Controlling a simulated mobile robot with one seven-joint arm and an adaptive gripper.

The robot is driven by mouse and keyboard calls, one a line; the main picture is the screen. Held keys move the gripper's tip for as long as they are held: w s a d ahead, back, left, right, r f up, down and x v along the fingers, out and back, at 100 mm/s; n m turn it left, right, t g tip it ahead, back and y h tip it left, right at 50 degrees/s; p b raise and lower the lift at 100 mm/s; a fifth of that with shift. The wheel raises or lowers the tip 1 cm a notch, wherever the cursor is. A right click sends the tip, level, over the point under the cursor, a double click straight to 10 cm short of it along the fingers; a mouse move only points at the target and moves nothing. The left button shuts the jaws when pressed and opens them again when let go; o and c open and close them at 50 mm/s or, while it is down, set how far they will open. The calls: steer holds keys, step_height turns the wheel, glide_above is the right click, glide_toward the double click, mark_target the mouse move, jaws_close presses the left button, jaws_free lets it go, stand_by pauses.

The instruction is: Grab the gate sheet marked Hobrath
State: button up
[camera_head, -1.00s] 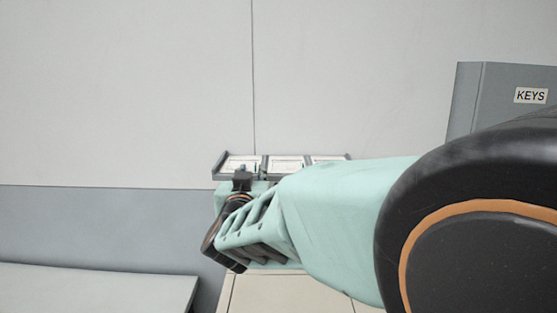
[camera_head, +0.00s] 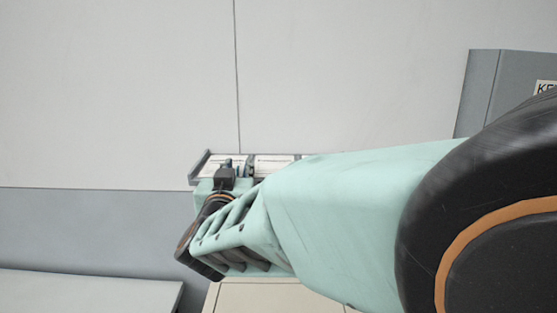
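A grey wall rack (camera_head: 199,165) holds several white sheets side by side in separate slots. The left sheet (camera_head: 213,164) and the sheet beside it (camera_head: 272,165) show only their upper parts, and their print is too small to read. I cannot tell which one is marked Hobrath. My gripper (camera_head: 226,172) is in front of the rack, at the lower right of the left sheet. Its dark tips are small and partly hidden by my arm, so I cannot tell whether they are open or touch a sheet. The rack's right part is hidden behind my arm.
A grey key cabinet (camera_head: 490,85) is on the wall at the right, partly behind my arm. A grey flat surface (camera_head: 90,290) lies at the lower left. A beige surface (camera_head: 262,296) is below the rack. The wall above the rack is bare.

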steer(key=shift+w, duration=0.1)
steer(key=shift+r, duration=0.1)
jaws_close()
stand_by(0.4)
